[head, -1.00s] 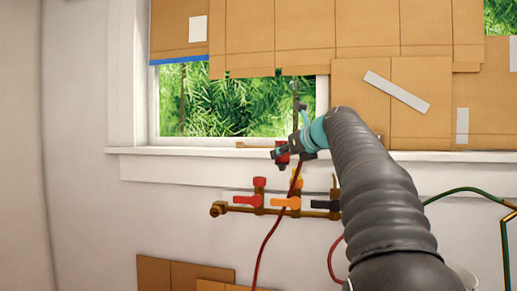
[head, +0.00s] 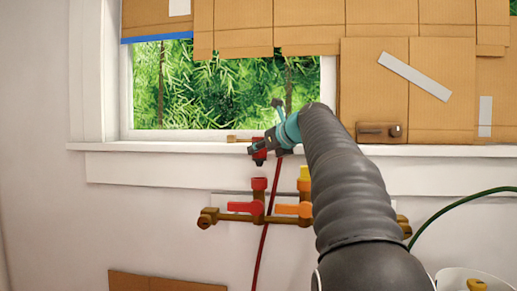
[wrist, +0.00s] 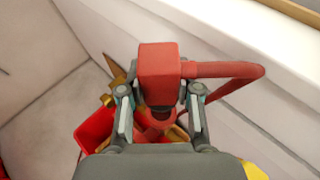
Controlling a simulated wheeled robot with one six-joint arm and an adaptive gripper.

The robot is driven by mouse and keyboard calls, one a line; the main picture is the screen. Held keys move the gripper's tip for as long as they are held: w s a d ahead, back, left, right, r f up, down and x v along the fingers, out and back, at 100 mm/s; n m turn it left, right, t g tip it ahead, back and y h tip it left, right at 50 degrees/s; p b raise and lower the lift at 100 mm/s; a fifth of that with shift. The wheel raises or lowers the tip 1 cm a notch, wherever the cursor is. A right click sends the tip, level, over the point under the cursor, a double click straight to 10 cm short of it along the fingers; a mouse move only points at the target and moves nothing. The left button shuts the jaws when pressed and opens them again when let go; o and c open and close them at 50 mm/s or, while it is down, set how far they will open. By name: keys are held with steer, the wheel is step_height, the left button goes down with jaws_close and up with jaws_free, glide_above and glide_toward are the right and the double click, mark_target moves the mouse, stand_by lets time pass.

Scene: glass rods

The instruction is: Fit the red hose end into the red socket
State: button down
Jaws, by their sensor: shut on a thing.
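My gripper (head: 264,148) is shut on the red hose end (head: 259,157), just below the window sill. In the head view the hose end is above the red socket (head: 259,184), with a small gap between them. The socket is the upright red fitting at the left of the brass pipe. In the wrist view the hose end (wrist: 158,62) is a red block between the two fingers (wrist: 160,108). A red ring below it (wrist: 154,130) looks like the socket, partly hidden by the hose end and gripper.
The brass manifold (head: 235,218) runs along the wall with a red handle (head: 243,207) and an orange handle (head: 287,210). The red hose (head: 263,250) hangs in front of it. My arm hides its right part. The window sill (head: 180,147) juts out above.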

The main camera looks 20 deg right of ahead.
mark_target(263, 161)
steer(key=shift+f+b, duration=1.9)
steer(key=shift+f, duration=0.15)
steer(key=shift+s+r+p, duration=0.1)
steer(key=shift+p, duration=0.65)
steer(key=shift+f+b, duration=0.35)
steer(key=shift+f, duration=0.3)
steer(key=c, duration=1.1)
jaws_free()
steer(key=shift+s, duration=0.1)
steer(key=p+v, duration=0.1)
steer(key=v, duration=0.9)
steer(key=shift+s+r+p, duration=0.2)
steer(key=shift+s+p, duration=0.1)
steer(key=shift+p, duration=0.05)
